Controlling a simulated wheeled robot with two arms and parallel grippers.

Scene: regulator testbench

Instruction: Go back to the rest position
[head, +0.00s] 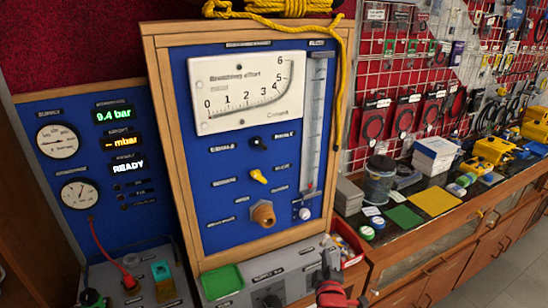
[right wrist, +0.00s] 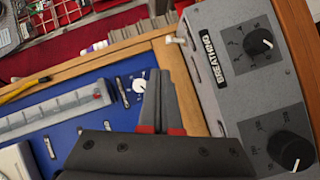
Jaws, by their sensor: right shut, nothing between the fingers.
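My right gripper (head: 327,272) shows at the bottom edge of the head view, in front of the grey control box at the foot of the blue test panel (head: 215,150). In the right wrist view its two dark fingers (right wrist: 159,82) are together, with nothing between them. They appear over the panel's lower edge, beside a white knob (right wrist: 139,85); whether they touch anything cannot be told. My left gripper cannot be made out in the head view.
The grey control box (right wrist: 232,85) with black knobs is close beside the right gripper. A gauge panel (head: 75,150) with a red hose (head: 102,245) stands left. A bench (head: 440,222) with boxes and yellow tools runs along the right. Open floor (head: 510,265) lies at lower right.

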